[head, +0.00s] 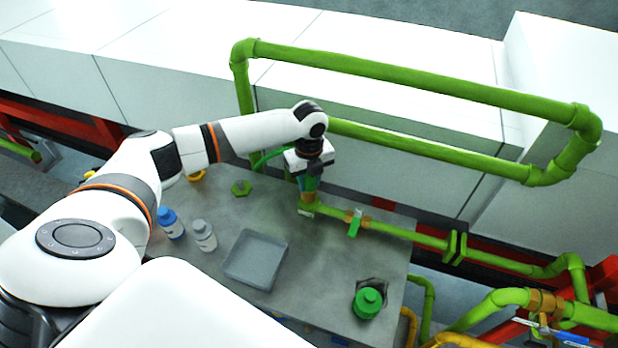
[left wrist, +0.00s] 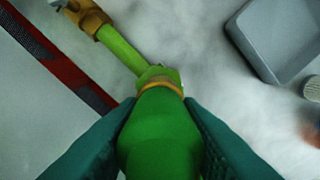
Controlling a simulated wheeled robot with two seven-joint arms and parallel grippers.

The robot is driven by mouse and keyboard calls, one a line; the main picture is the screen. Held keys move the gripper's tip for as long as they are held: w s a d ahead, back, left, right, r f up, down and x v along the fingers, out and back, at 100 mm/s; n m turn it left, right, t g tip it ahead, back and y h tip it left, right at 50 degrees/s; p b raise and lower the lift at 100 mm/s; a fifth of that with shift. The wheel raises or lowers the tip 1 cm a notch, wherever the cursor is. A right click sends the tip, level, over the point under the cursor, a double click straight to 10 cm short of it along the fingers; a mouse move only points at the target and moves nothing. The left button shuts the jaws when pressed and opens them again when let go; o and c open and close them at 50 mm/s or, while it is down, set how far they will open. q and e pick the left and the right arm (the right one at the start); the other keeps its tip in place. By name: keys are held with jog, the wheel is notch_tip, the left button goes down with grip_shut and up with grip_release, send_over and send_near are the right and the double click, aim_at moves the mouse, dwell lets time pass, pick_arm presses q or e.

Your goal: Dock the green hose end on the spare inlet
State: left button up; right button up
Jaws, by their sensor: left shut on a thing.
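My left gripper (head: 308,186) is shut on the green hose end (left wrist: 160,135), which lies between the two teal fingers in the left wrist view. The green hose (head: 268,158) curves away behind the gripper in the head view. The spare inlet (head: 306,208) is the open-side end of a green pipe on the grey table, and it also shows in the left wrist view (left wrist: 158,77). The hose end points at the inlet and meets it in the picture, with an orange ring at the joint. I cannot tell whether it is seated. My right gripper is out of view.
The inlet pipe (head: 390,230) runs right with a green valve handle (head: 354,225). A grey tray (head: 255,260), a blue bottle (head: 171,224), a white bottle (head: 204,237), a green hexagonal piece (head: 241,188) and a green-capped item (head: 368,301) stand on the table. A green pipe loop (head: 400,75) rises behind.

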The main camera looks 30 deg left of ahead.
pick_arm(q)
jog(key=shift+f+b, duration=0.3)
jog(key=shift+f, duration=0.3)
jog(key=o, duration=0.9)
notch_tip(320, 180, up, 6)
jog(key=p, duration=0.6)
jog(key=shift+f, duration=0.1)
jog(key=shift+r+p, duration=0.75)
jog(key=shift+r, duration=1.85)
jog(key=shift+s+f, duration=0.1)
jog(key=shift+s, duration=0.05)
